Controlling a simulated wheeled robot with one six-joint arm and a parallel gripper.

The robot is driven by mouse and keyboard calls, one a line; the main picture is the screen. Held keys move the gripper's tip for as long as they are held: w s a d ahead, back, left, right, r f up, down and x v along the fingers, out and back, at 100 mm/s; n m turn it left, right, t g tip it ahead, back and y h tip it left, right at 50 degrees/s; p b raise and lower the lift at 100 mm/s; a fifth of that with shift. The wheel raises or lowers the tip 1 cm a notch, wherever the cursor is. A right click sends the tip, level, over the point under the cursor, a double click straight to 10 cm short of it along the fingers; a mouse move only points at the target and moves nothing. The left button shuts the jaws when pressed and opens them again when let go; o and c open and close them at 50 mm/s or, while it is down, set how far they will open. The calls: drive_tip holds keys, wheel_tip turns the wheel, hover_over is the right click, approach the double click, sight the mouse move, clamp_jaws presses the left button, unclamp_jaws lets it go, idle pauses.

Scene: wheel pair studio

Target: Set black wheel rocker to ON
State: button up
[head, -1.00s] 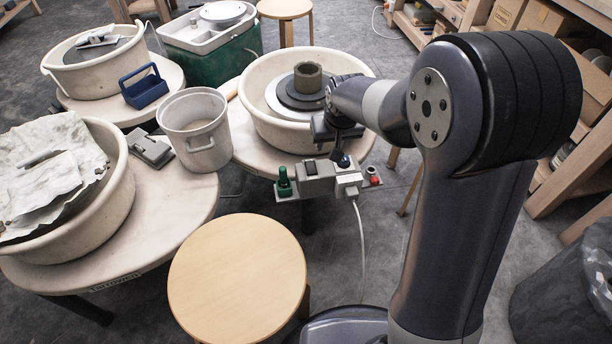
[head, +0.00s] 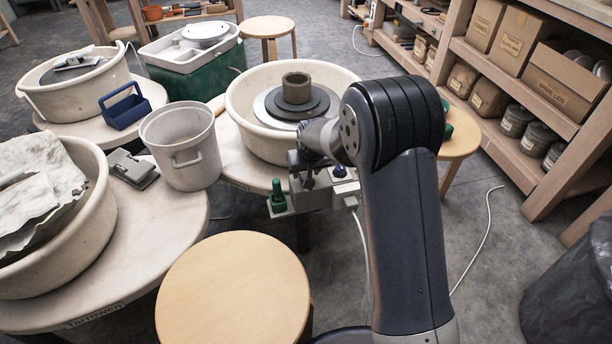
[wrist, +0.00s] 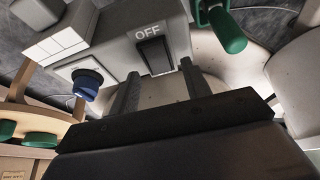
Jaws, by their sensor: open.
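The black rocker switch (wrist: 154,55) is set in a pale grey control box (wrist: 112,52), with the word OFF beside it in the wrist view. My gripper (wrist: 162,80) is open and empty. Its two dark fingers point toward the box, one on each side of the rocker in the picture; I see no clear contact. In the head view my gripper (head: 309,178) is at the front of the control box (head: 348,188), below the wheel with a dark disc (head: 292,112), and hides the rocker.
A blue knob (wrist: 87,82) and a green lever (wrist: 228,32) flank the rocker on the box. A white cable (head: 362,235) hangs from it. A round wooden stool (head: 233,290) stands in front. A white bucket (head: 181,146) stands to the left.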

drive_tip(key=shift+w+f, duration=0.25)
drive_tip(key=shift+f, duration=0.35)
drive_tip(key=shift+c, duration=0.5)
